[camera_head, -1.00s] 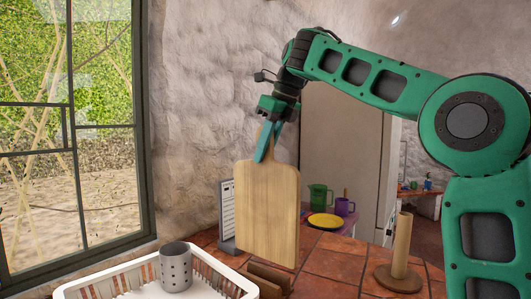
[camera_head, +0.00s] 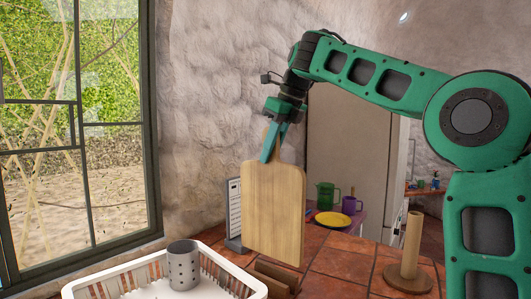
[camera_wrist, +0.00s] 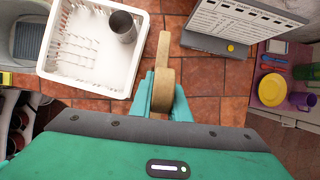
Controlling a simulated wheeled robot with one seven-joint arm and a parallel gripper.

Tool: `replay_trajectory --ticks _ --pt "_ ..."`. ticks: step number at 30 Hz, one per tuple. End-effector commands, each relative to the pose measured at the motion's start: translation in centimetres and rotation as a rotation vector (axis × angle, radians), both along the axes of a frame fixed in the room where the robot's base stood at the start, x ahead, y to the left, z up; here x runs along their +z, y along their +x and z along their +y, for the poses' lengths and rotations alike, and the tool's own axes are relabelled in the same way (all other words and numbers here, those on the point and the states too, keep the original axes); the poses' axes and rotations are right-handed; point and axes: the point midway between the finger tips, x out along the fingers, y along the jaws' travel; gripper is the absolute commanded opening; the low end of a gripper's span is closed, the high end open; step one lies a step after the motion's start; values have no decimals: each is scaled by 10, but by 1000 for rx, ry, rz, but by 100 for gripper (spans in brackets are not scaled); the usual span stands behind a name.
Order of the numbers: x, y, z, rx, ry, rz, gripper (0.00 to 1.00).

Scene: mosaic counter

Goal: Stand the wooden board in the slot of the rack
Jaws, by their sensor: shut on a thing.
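The wooden board (camera_head: 273,215) hangs upright from my gripper (camera_head: 270,155), with its broad face toward the head camera. The gripper is shut on the handle at its top. In the wrist view the board (camera_wrist: 162,60) shows nearly edge-on, between the fingers of my gripper (camera_wrist: 163,105). A low brown wooden piece that looks like the rack (camera_head: 276,275) lies on the counter just below the board's lower edge. The board partly covers it, and I cannot make out its slot. The board appears to be above it, not in it.
A white crate (camera_head: 110,284) holding a grey perforated cup (camera_head: 183,268) stands left of the board. A wooden post on a round base (camera_head: 411,277) is at right. A grey stand with a printed sheet (camera_head: 234,210) is behind the board. Tiled counter (camera_head: 340,265) is bare between board and post.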

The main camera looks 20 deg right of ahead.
Motion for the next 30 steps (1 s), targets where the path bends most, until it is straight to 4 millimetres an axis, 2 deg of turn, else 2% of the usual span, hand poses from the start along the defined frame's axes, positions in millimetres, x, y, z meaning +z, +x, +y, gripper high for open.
replay_trajectory --ticks 15,30 --pt "-31 0 0 1 -1 -1 0" --pt "-40 0 1 1 0 -3 0"
